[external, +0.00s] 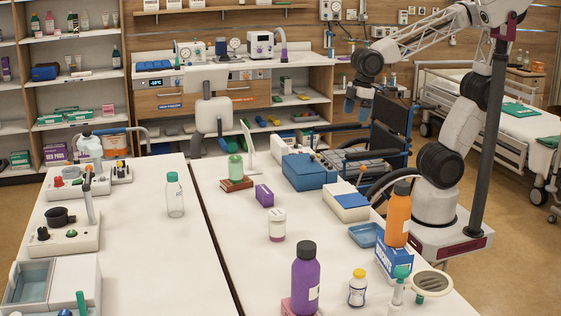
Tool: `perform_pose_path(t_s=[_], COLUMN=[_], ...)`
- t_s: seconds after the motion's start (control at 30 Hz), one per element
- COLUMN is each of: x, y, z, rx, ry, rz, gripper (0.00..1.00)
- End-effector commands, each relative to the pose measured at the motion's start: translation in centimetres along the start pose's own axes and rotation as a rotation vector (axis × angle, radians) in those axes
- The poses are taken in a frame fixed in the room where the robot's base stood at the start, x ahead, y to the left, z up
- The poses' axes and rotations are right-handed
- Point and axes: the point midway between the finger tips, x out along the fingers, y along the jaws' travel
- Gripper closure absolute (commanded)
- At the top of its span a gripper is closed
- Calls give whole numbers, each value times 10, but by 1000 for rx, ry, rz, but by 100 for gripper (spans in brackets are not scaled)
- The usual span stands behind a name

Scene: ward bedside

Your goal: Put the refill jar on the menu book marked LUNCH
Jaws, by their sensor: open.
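A small brown-red book (228,186) lies on the white table at the far left of its right half; I cannot read any LUNCH marking on it. A pale green jar-like container (235,168) stands upright on it. A white jar with a pink-purple lower part (277,226) stands upright on the bare table nearer the camera. I cannot tell from labels which of the two is the refill jar. My gripper (357,106) is open and empty, high beyond the table's far right side, pointing down, apart from both containers.
A purple box (264,196) lies between the book and white jar. Tall purple (305,275) and orange (398,215) bottles stand in front. The table centre left of the white jar is clear.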

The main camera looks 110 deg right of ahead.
Motion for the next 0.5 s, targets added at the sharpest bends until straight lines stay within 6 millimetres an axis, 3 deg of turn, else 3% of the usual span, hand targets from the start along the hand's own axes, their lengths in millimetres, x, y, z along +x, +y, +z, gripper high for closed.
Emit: perform_pose_path(t_s=[0.2, 0.5], x=[2, 6], y=[-21, -31], z=[52, 82], rx=[82, 138], ry=[27, 41], rz=[-3, -7], gripper=[12, 12])
